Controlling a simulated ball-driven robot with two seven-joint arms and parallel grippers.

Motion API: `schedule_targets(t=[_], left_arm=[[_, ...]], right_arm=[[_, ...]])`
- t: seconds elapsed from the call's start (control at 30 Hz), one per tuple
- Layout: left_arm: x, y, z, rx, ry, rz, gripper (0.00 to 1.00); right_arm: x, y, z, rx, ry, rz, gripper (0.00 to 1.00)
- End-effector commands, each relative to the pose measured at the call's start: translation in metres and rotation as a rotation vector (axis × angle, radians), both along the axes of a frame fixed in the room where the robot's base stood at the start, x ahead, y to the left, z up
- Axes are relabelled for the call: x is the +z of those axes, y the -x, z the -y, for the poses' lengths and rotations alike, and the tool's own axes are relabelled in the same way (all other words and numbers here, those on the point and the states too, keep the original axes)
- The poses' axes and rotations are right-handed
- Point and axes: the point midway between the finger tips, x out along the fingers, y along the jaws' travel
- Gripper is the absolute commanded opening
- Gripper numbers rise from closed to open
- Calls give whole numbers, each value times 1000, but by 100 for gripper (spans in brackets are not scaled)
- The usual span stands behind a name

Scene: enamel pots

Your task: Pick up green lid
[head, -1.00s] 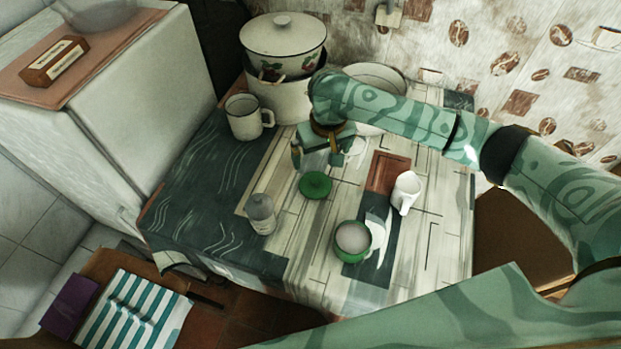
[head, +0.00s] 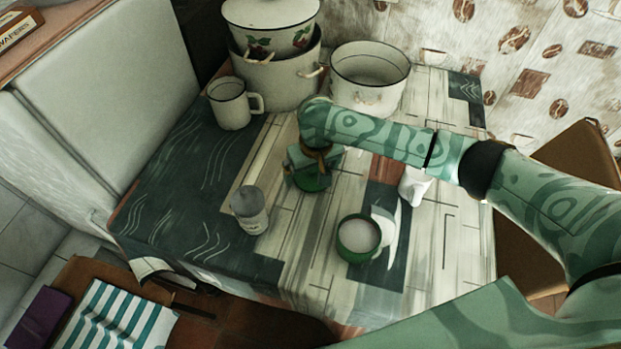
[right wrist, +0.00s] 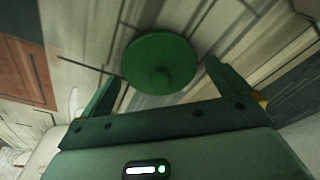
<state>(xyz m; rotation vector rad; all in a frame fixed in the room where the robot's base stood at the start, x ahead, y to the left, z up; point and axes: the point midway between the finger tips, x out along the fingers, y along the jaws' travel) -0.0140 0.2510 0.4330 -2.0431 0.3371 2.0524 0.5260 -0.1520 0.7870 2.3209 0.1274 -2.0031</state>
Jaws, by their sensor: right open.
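The green lid (head: 313,184) lies flat on the table, partly hidden under my right gripper (head: 312,172) in the head view. I cannot tell exactly how far the fingertips are above the lid. My left gripper is not in view.
A small green pot (head: 358,240) stands to the right front, a grey-capped shaker (head: 250,212) to the left front. A white creamer (head: 414,187) is partly behind my arm. A mug (head: 231,106), stacked pots (head: 278,80) and a large white pot (head: 370,92) stand behind.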

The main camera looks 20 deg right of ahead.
Motion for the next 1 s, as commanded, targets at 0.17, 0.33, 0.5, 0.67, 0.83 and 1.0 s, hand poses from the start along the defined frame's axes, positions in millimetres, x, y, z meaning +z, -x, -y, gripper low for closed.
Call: schedule_targets(t=[0.17, 0.33, 0.5, 0.67, 0.83, 1.0], left_arm=[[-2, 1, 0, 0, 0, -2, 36], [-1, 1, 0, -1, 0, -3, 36], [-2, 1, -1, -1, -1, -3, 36], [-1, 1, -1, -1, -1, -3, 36], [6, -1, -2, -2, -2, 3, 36], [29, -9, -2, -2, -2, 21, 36]], right_arm=[[-2, -1, 0, 0, -1, 4, 100], [-1, -1, 0, 0, 0, 4, 69], [-2, -1, 0, 0, 0, 3, 60], [-1, -1, 0, 0, 0, 3, 60], [12, -1, 0, 0, -1, 5, 60], [46, 5, -4, 3, -1, 6, 60]])
